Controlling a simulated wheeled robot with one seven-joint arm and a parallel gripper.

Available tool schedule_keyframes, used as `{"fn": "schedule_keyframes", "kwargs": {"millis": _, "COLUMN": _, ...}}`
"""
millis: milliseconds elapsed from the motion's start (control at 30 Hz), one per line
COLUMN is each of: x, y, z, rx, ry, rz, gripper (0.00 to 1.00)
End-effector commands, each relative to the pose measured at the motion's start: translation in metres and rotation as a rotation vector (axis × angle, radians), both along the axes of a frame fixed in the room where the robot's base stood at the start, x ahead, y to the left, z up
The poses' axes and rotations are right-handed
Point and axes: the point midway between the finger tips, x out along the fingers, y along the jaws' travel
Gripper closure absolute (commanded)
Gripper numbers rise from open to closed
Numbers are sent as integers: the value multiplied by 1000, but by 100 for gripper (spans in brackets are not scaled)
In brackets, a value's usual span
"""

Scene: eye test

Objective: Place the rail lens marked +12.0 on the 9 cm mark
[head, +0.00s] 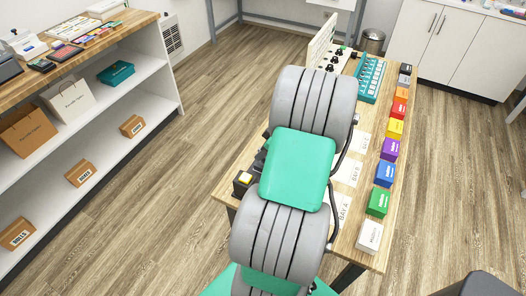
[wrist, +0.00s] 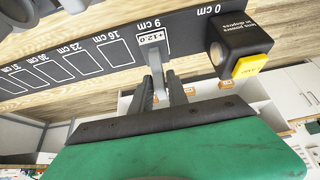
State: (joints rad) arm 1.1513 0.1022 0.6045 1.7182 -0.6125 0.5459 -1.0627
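The rail lens marked +12.0 (wrist: 152,39) shows in the wrist view, its label in line with the 9 cm mark of the dark rail (wrist: 85,52). I cannot tell whether it bears fully on the rail. Its light grey stem (wrist: 155,72) reaches between the two dark fingers of my gripper (wrist: 161,88), which look closed on it from both sides. Empty white outlines line the rail at 16 cm, 23 cm and beyond. In the head view my arm hides the lens, the gripper and most of the rail.
A black block with a yellow part (wrist: 240,48) stands at the 0 cm end, close beside the lens; it also shows in the head view (head: 243,181). Several coloured boxes line the table's right edge, including a green one (head: 378,203). A teal rack (head: 370,78) stands at the back.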

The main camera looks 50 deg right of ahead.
Motion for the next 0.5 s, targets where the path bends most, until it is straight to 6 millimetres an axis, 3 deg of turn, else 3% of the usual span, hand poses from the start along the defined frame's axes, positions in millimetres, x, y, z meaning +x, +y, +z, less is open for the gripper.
{"fn": "schedule_keyframes", "kwargs": {"millis": 167, "x": 0, "y": 0, "z": 1, "rx": 0, "ry": 0, "rz": 0, "gripper": 66}}
{"fn": "schedule_keyframes", "kwargs": {"millis": 500, "x": -3, "y": -2, "z": 9, "rx": -2, "ry": -2, "rz": -1, "gripper": 66}}
